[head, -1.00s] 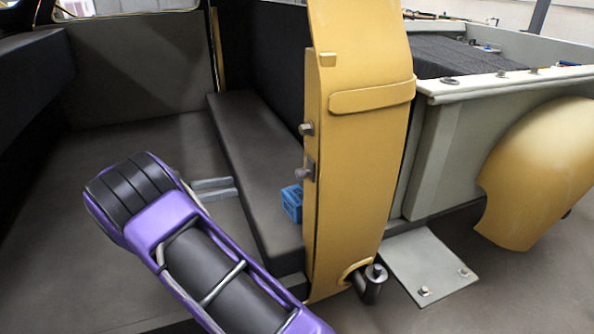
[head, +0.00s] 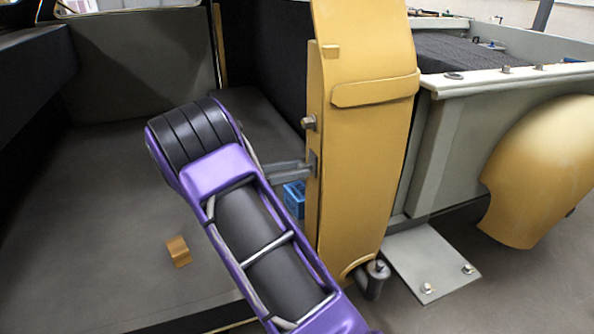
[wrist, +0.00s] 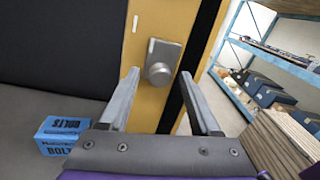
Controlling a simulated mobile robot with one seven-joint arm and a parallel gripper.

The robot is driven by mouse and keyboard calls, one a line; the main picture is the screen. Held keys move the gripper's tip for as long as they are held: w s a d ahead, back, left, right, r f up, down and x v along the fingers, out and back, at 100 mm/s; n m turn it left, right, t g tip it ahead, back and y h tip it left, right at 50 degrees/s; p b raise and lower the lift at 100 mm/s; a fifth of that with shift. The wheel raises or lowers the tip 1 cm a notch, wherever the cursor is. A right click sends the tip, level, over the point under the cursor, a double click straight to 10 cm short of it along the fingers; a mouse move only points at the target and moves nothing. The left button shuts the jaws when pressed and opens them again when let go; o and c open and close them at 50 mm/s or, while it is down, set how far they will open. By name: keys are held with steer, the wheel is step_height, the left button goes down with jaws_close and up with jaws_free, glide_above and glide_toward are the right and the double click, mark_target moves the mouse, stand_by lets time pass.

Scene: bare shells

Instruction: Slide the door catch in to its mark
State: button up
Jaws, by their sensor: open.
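The door catch is a grey metal plate with a round knob (wrist: 159,72), set on the edge of the yellow door (head: 362,150). A short white mark shows on the plate, and another white line (wrist: 135,23) on the yellow surface above left. My gripper (head: 305,170) is open, its fingers reaching the door edge at the lower fitting. In the wrist view, my gripper's fingertips (wrist: 161,82) lie left and right of the knob. I cannot tell whether they touch it. The fingers and door hide much of the catch in the head view.
A second metal knob (head: 309,122) sits higher on the door edge. A blue box of bolts (wrist: 60,136) lies left of my gripper, partly hidden in the head view. A small orange block (head: 178,251) lies on the floor. Shelving (wrist: 275,65) stands beyond the door.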

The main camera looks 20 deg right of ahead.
steer(key=shift+d, duration=0.45)
jaws_close()
stand_by(1.2)
